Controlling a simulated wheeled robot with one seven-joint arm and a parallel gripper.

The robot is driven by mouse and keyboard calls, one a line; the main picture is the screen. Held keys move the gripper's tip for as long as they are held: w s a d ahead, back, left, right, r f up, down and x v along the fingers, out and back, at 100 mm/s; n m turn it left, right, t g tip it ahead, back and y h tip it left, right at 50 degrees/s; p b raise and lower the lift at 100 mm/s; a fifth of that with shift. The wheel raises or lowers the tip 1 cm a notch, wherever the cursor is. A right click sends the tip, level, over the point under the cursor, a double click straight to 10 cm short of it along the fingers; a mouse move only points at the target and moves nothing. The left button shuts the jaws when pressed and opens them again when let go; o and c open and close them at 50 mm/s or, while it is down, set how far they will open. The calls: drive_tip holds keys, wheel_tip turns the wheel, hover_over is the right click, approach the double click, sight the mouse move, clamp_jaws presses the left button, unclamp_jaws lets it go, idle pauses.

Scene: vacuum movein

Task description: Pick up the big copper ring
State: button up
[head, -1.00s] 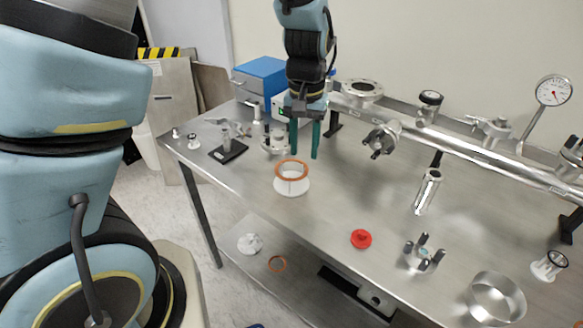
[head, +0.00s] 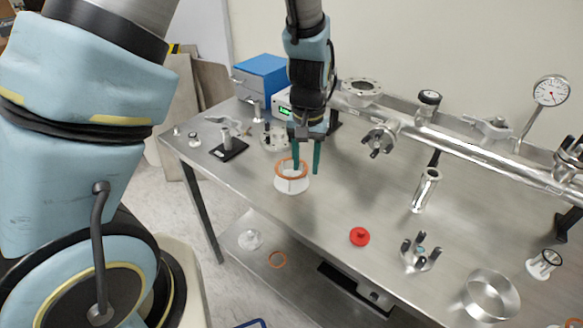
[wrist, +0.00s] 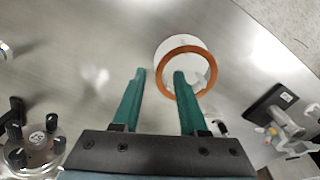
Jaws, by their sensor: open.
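The big copper ring (head: 282,164) lies flat on top of a white round stand (head: 291,186) on the steel table. In the wrist view the ring (wrist: 164,61) shows as a full copper circle over the white stand (wrist: 168,46). My gripper (head: 306,172) points down with its two green fingers apart and nothing between them. In the wrist view one finger of my gripper (wrist: 158,73) overlaps the ring's opening, and the other is outside the ring to the left. I cannot tell whether a finger touches the ring.
A red cap (head: 359,236) and a pronged metal fixture (head: 420,252) stand at the table's front. A steel tube (head: 470,150) runs along the back. A black-based part (head: 229,148) stands at left.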

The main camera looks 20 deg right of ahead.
drive_tip(key=shift+f, duration=0.15)
clamp_jaws()
idle(0.4)
